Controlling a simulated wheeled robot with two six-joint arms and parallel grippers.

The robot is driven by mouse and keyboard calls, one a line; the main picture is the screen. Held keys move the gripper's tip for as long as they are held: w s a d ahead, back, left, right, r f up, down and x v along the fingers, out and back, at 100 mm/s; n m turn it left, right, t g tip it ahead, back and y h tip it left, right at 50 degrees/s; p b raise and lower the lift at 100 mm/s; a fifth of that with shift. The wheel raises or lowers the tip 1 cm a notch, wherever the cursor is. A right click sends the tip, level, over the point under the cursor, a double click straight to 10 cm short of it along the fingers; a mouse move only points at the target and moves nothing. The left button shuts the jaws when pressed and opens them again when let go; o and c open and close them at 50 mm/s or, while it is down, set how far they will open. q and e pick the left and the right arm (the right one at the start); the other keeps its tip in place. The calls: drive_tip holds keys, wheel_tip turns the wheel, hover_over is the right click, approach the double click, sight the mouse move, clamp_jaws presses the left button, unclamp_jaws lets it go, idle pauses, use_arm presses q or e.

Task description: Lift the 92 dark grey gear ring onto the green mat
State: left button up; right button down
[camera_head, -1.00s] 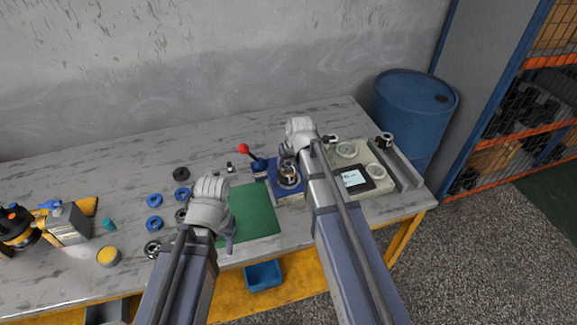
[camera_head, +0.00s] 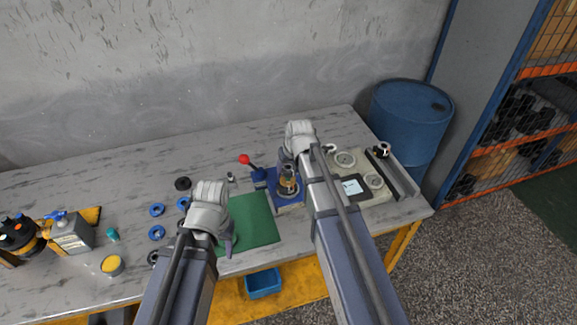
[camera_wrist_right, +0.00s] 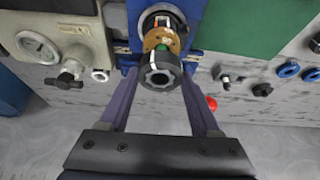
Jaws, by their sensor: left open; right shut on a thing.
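The dark grey gear ring (camera_wrist_right: 160,76), with a lobed hole, is between the fingers of my right gripper (camera_wrist_right: 159,82) in the right wrist view. The right gripper is shut on it, above the blue fixture (camera_head: 285,200). Below the ring, a brass-and-green motor part (camera_wrist_right: 162,42) stands in the fixture. The green mat (camera_head: 258,222) lies left of the fixture and is empty where it shows; it also appears in the right wrist view (camera_wrist_right: 240,25). My left gripper (camera_head: 231,243) is open and empty over the mat's left edge.
A red-knobbed lever (camera_head: 245,159) stands behind the mat. A pale plate with gauges (camera_head: 344,160) is right of the fixture. Blue rings (camera_head: 157,210) and black parts lie left of the mat.

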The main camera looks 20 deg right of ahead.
use_arm(q)
wheel_tip(320, 180, up, 7)
drive_tip(key=p, duration=0.5)
drive_tip(key=shift+f+p, duration=0.15)
drive_tip(key=shift+p, duration=0.15)
use_arm(e)
wheel_tip(320, 180, up, 7)
drive_tip(key=shift+f, duration=0.15)
use_arm(q)
drive_tip(key=shift+r+p, duration=0.75)
use_arm(e)
drive_tip(key=shift+r, duration=0.8)
use_arm(q)
drive_tip(key=shift+f, duration=0.1)
use_arm(e)
drive_tip(key=shift+f, duration=0.15)
